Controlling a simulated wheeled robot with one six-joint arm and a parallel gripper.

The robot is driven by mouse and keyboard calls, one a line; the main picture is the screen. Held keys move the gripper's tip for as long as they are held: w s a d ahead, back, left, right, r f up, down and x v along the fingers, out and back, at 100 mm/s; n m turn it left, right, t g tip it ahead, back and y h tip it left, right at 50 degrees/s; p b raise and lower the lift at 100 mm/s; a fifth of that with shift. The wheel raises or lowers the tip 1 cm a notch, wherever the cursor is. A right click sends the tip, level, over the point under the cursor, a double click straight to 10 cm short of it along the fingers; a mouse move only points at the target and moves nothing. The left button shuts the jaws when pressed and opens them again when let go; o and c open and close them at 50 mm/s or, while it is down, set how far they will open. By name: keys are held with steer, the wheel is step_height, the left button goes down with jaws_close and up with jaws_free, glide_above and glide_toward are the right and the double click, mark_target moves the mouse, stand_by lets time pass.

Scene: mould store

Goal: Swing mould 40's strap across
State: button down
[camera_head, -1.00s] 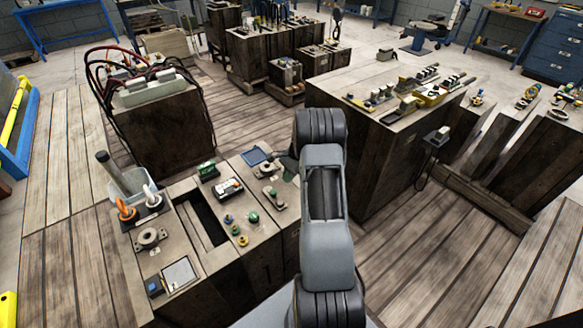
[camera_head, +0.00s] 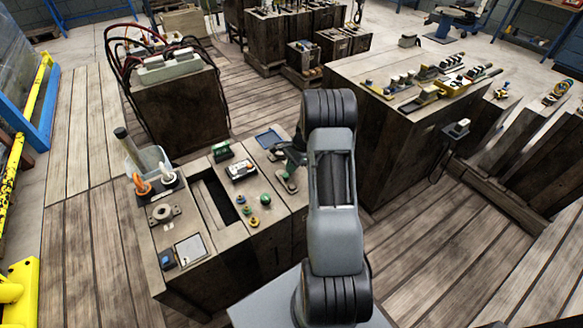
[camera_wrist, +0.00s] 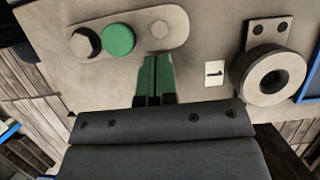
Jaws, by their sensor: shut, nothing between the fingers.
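A flat metal strap (camera_wrist: 170,22) with rounded ends lies on a pale block top in the wrist view. It bears a dark hex bolt at its left, a green knob (camera_wrist: 118,40) and a paler bolt head at its right. My gripper (camera_wrist: 154,68) has its green fingers together and empty, with the tips by the strap's lower edge, right of the knob. Contact cannot be told. In the head view the strap (camera_head: 287,182) is at the block's right end, with my gripper (camera_head: 294,158) by it. The small label (camera_wrist: 214,73) is not clearly readable.
A round metal ring on a bracket (camera_wrist: 262,78) stands right of the strap, with a blue tray (camera_head: 270,138) beyond. The same block top (camera_head: 226,203) carries a slot, coloured knobs and small devices. A larger wooden block (camera_head: 393,150) stands right of my arm.

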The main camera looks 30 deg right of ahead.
mark_target(278, 176)
steer(key=shift+w+a+n+g, duration=0.35)
steer(key=shift+a+n+g, duration=0.25)
steer(key=shift+n, duration=0.6)
steer(key=shift+w+a+n+g, duration=0.2)
steer(key=shift+a+n+g, duration=0.1)
steer(key=shift+a+n, duration=0.75)
steer(key=n, duration=0.1)
steer(key=a+n, duration=0.1)
steer(key=shift+a+n+g+h+p, duration=0.25)
steer(key=shift+n+g+h+p, duration=0.1)
steer(key=shift+g+h, duration=0.05)
steer(key=a+n, duration=0.1)
steer(key=n, duration=0.1)
steer(key=shift+s+a+n+g+h, duration=0.2)
steer(key=shift+a+n+g+h, duration=0.1)
steer(key=shift+a+g+h, duration=0.1)
steer(key=a+n, duration=0.1)
steer(key=s+n+h, duration=0.1)
steer(key=n, duration=0.1)
steer(key=a+n+p, duration=0.1)
steer(key=shift+s+a+n+g+h, duration=0.3)
steer(key=shift+n+g, duration=0.1)
steer(key=shift+s+a+n+h, duration=0.4)
steer(key=shift+s+n, duration=0.15)
steer(key=shift+n, duration=0.4)
steer(key=shift+s+a+n+h, duration=0.3)
steer(key=shift+s+a+n, duration=0.15)
steer(key=shift+n, duration=0.5)
steer(key=shift+s, duration=0.1)
